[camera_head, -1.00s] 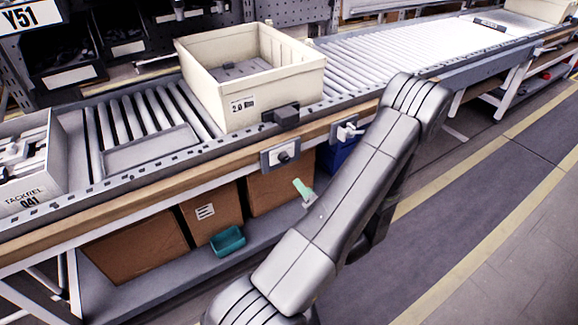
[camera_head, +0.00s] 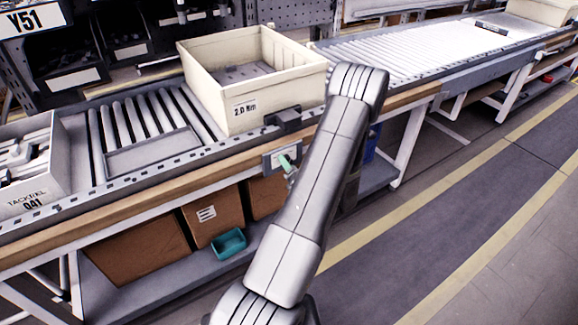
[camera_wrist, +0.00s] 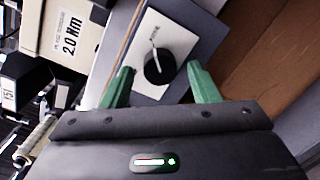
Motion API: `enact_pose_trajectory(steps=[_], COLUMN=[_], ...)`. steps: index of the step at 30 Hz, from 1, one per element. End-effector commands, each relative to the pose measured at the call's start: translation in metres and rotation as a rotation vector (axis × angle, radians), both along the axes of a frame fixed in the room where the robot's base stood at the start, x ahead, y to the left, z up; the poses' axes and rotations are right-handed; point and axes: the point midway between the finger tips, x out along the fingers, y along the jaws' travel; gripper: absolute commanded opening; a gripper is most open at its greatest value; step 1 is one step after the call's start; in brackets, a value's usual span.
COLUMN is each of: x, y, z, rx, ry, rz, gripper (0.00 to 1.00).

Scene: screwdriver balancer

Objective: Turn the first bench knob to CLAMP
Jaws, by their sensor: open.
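A round black knob (camera_wrist: 159,69) sits on a white plate (camera_wrist: 178,35) in the wrist view. A thin pale pointer or mark shows above it, and no lettering on the plate can be read. My gripper (camera_wrist: 160,67) is open, with one green finger on each side of the knob; I cannot tell whether either touches it. In the head view the grey control panel (camera_head: 270,160) is on the bench's front edge. One green fingertip (camera_head: 286,163) shows in front of it, and the knob is hidden there.
A cream bin (camera_head: 215,98) labelled 2.0 Nm stands on the roller bench above the panel. A dark block (camera_head: 284,118) is at the bench edge below it. Cardboard boxes (camera_head: 140,248) and a teal tray (camera_head: 229,243) are on the lower shelf. The aisle at right is clear.

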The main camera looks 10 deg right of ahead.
Motion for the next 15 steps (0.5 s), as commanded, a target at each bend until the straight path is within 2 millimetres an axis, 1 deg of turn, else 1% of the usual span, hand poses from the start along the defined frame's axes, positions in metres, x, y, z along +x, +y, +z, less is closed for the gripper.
enact_pose_trajectory(steps=[3, 10, 14, 15], x=[0.0039, 0.0041, 0.004, 0.004], y=[0.0009, 0.001, 0.001, 0.001], z=[-0.0001, -0.0002, -0.0001, -0.0001], rx=[0.0, 0.0, 0.0, 0.0], ry=[0.0, 0.001, 0.001, 0.001], rz=[-0.001, -0.001, -0.001, -0.001], gripper=[0.55, 0.55, 0.29, 0.22])
